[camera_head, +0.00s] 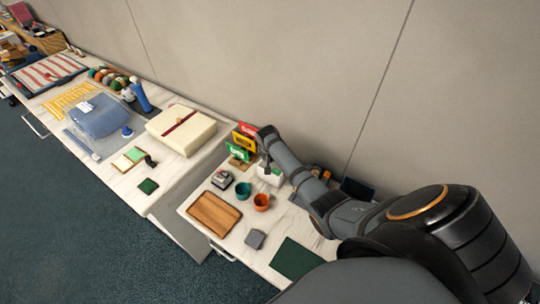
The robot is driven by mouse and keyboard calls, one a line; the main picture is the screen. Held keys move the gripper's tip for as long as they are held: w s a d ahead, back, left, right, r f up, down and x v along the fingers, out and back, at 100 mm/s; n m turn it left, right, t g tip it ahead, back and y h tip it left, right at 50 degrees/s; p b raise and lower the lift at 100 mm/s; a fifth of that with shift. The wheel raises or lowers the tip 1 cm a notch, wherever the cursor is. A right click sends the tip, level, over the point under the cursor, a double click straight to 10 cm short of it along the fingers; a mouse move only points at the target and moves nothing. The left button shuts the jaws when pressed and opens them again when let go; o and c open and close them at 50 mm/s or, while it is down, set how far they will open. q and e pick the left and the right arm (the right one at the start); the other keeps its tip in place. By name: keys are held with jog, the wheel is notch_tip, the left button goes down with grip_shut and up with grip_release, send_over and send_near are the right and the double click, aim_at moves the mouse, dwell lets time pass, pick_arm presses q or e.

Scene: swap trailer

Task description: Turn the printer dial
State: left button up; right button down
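A small white box-shaped device (274,179), which looks like the printer, stands on the right-hand counter near the wall. I cannot make out its dial at this size. My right arm comes in from the right, reaches over the counter, and bends down at its far end. My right gripper (267,166) is at the top of the white device; I cannot tell whether it touches it. The fingers are too small and dark to show whether they are open or shut. My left gripper is not in view.
On the right counter (230,242) are a wooden tray (213,213), a teal cup (243,190), an orange cup (262,202), a small grey device (222,179), a grey block (255,239) and a green mat (294,259). Coloured signs (243,142) stand behind. A cream box (181,130) sits on the left counter.

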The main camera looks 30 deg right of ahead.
jog(key=shift+m, duration=0.6)
jog(key=c, duration=1.2)
grip_release()
jog(key=v, duration=1.2)
jog(key=shift+w+a, duration=0.2)
jog(key=shift+w, duration=0.05)
